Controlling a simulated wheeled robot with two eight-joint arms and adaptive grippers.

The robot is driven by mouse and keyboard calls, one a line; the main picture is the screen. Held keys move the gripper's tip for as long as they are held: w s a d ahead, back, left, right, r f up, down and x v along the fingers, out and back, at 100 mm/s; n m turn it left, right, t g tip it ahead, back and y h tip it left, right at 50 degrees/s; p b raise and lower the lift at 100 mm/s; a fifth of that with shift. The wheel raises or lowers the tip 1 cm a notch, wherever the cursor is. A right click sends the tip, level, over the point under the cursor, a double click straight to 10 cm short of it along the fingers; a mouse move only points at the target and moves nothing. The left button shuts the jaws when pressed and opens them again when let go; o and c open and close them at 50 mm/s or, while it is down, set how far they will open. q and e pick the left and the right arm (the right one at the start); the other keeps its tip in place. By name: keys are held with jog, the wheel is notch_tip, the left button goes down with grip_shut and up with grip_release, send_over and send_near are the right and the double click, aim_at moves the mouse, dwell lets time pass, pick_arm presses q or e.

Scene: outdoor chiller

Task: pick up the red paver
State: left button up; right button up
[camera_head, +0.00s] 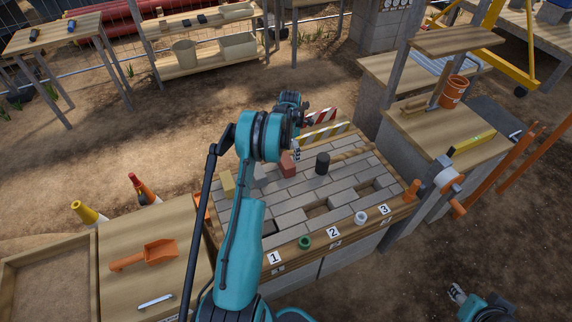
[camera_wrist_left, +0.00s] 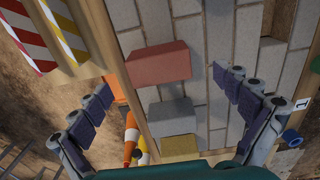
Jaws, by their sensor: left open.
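The red paver (camera_head: 287,166) lies on the paved top of the bench, left of a black cylinder. In the left wrist view the red paver (camera_wrist_left: 158,63) is between and just beyond my open fingertips. My left gripper (camera_head: 296,152) hangs over the bench near the red paver; its fingers (camera_wrist_left: 163,80) are spread wide, empty and apart from it. My right gripper (camera_head: 457,293) shows only in part at the bottom right edge, away from the bench; its jaw opening is unclear.
A grey block (camera_wrist_left: 172,115) and a yellow block (camera_wrist_left: 180,148) lie beside the red paver. The black cylinder (camera_head: 322,162) stands to its right. Striped barriers (camera_head: 322,133) edge the far side. Numbered marks and gaps line the near paving.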

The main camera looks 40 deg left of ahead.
aim_at(286, 160)
pick_arm(q)
notch_tip(286, 160, down, 2)
jog(key=shift+f+b, duration=0.1)
jog(key=shift+b, duration=0.2)
jog(key=f, duration=0.1)
jog(key=f+b, duration=0.1)
jog(key=f, duration=0.1)
jog(key=s+a+f+b, duration=0.1)
jog(key=shift+f, duration=0.55)
jog(key=shift+r, duration=0.1)
jog(key=shift+c, duration=0.9)
jog(key=c, duration=1.4)
jog(key=shift+o, duration=0.2)
notch_tip(286, 160, up, 10)
jog(key=p, duration=0.3)
